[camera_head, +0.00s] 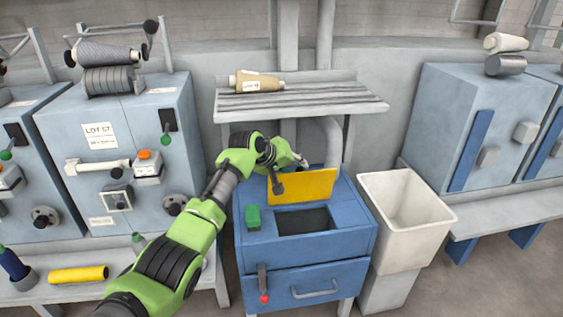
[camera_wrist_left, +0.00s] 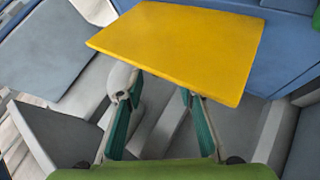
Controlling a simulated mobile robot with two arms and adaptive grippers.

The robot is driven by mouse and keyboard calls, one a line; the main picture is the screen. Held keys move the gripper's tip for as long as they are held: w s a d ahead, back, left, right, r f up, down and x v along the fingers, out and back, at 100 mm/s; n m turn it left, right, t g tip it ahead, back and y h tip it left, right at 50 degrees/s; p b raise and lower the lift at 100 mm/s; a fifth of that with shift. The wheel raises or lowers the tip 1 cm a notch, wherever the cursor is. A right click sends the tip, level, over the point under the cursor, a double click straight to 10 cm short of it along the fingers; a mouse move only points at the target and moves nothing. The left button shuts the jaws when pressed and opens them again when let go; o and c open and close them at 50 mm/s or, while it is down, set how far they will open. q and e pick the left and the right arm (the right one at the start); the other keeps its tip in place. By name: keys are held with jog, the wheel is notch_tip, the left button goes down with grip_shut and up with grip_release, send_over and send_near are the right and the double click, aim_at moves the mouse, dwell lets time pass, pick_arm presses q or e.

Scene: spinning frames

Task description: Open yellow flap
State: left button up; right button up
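The yellow flap (camera_head: 305,187) stands raised and tilted at the back edge of a dark rectangular opening (camera_head: 304,221) in the top of the blue cabinet (camera_head: 345,230). My left gripper (camera_head: 288,174) is at the flap's upper edge, with my arm passing over the cabinet's left side. In the left wrist view the flap (camera_wrist_left: 185,48) spans the upper middle, and the two teal-padded fingers (camera_wrist_left: 158,92) are spread apart below it with nothing between them. The flap's edge covers part of the fingertips; whether they touch it I cannot tell. My right gripper is not in view.
A green block (camera_head: 253,217) sits on the cabinet top left of the opening. A grey slatted shelf (camera_head: 300,104) with a tan yarn cone (camera_head: 258,83) is above and behind. A white bin (camera_head: 408,222) stands to the right. A machine (camera_head: 125,150) stands on the left.

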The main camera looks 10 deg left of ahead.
pick_arm(q)
jog(key=v, duration=0.8)
